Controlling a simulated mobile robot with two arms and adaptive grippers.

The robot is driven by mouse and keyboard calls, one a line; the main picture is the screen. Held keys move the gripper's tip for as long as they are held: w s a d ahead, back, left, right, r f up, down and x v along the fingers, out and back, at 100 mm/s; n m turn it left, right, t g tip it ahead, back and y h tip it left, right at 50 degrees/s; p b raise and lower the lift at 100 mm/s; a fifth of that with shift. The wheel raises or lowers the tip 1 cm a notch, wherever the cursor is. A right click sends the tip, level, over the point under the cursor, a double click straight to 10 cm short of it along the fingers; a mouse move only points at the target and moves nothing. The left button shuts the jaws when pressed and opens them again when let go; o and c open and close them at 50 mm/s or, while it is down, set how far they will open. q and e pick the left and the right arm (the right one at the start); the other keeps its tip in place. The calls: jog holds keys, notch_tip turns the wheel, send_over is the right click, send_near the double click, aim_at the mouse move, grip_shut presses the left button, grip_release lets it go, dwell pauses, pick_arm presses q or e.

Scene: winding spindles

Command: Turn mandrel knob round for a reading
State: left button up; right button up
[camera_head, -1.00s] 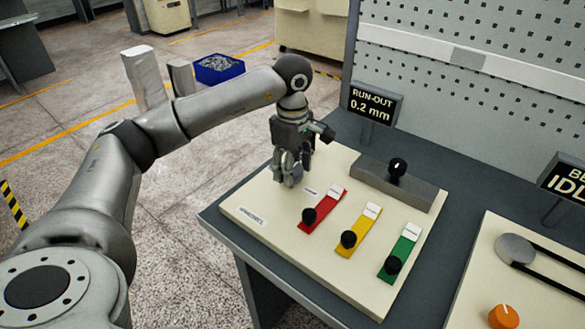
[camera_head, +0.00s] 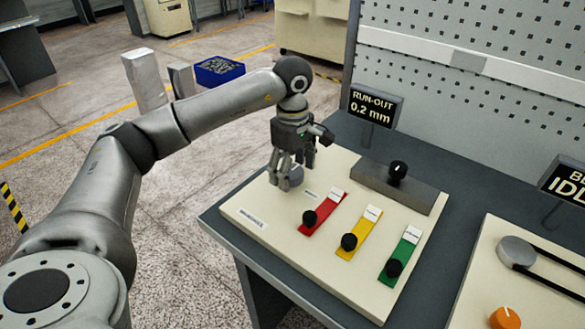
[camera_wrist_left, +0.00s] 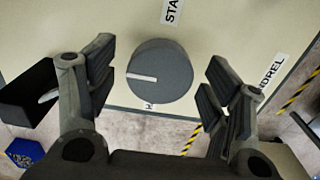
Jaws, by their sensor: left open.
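The grey round mandrel knob (camera_wrist_left: 160,72) has a white pointer line towards the left in the left wrist view. In the head view the knob (camera_head: 296,175) is partly hidden behind my fingers at the back left of the cream panel (camera_head: 262,212). My left gripper (camera_head: 286,182) points down at it, open. In the left wrist view the left gripper (camera_wrist_left: 158,88) has a finger on each side of the knob, with gaps showing; I cannot tell how far down they reach. The run-out display (camera_head: 373,106) reads 0.2 mm. My right gripper is not in view.
Red (camera_head: 324,211), yellow (camera_head: 361,229) and green (camera_head: 401,254) strips with black knobs lie right of the gripper. A grey block (camera_head: 415,192) with a black knob stands behind them. A second panel (camera_head: 470,285) with an orange knob (camera_head: 505,318) is at the right.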

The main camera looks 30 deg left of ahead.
aim_at(292, 171)
pick_arm(q)
notch_tip(292, 171, up, 12)
dwell(0.6)
dwell(0.5)
